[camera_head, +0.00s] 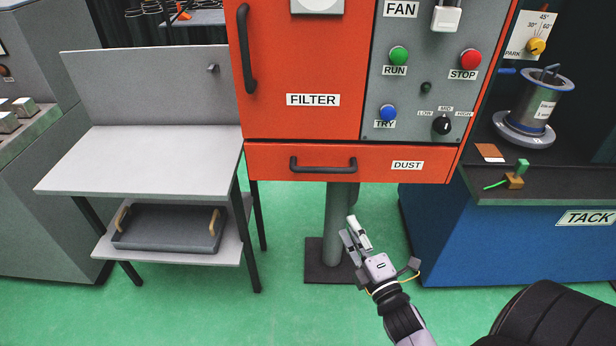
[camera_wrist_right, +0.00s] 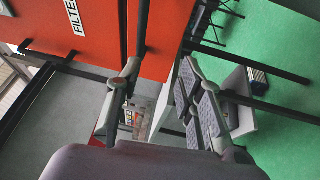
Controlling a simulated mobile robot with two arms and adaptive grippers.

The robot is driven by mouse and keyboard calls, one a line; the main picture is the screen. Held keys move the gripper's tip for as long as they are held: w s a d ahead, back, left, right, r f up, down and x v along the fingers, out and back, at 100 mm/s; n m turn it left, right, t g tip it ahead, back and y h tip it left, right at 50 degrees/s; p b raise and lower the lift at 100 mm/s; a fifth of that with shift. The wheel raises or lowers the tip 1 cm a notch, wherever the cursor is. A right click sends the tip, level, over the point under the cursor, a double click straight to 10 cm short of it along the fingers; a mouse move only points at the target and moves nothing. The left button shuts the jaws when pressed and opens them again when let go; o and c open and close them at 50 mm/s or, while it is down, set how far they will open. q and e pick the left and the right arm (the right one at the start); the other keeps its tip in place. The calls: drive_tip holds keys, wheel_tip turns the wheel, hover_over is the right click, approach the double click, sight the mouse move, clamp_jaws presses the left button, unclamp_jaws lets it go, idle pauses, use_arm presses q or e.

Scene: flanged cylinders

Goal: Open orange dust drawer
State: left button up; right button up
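The orange dust drawer (camera_head: 375,163) is a wide, low front below the filter door, labelled DUST. It sits flush with the cabinet, and its dark bar handle (camera_head: 323,168) runs level at its left half. My right gripper (camera_head: 353,233) is below the drawer and a little right of the handle, apart from it in the head view. In the right wrist view its two fingers (camera_wrist_right: 160,82) are spread with nothing held between them. The drawer (camera_wrist_right: 163,40) shows there turned on its side, with a dark bar that looks like its handle (camera_wrist_right: 143,22). My left gripper is out of view.
A grey bench (camera_head: 150,165) with a tray (camera_head: 168,228) on its lower shelf stands left. A blue TACK counter (camera_head: 510,240) stands right. A grey post (camera_head: 340,215) supports the cabinet. Green floor is clear in front.

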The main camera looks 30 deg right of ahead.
sight(325, 170)
use_arm(q)
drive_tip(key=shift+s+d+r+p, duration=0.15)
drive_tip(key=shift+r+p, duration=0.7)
drive_tip(key=shift+p, duration=0.2)
use_arm(e)
drive_tip(key=shift+n+t, duration=0.4)
drive_tip(key=shift+n, duration=0.1)
drive_tip(key=x, duration=0.6)
drive_tip(key=r+x, duration=0.1)
drive_tip(key=x, duration=0.4)
drive_tip(key=r+x, duration=0.1)
drive_tip(key=x, duration=0.5)
drive_tip(key=shift+w+d+r, duration=0.15)
drive_tip(key=shift+r, duration=0.05)
clamp_jaws()
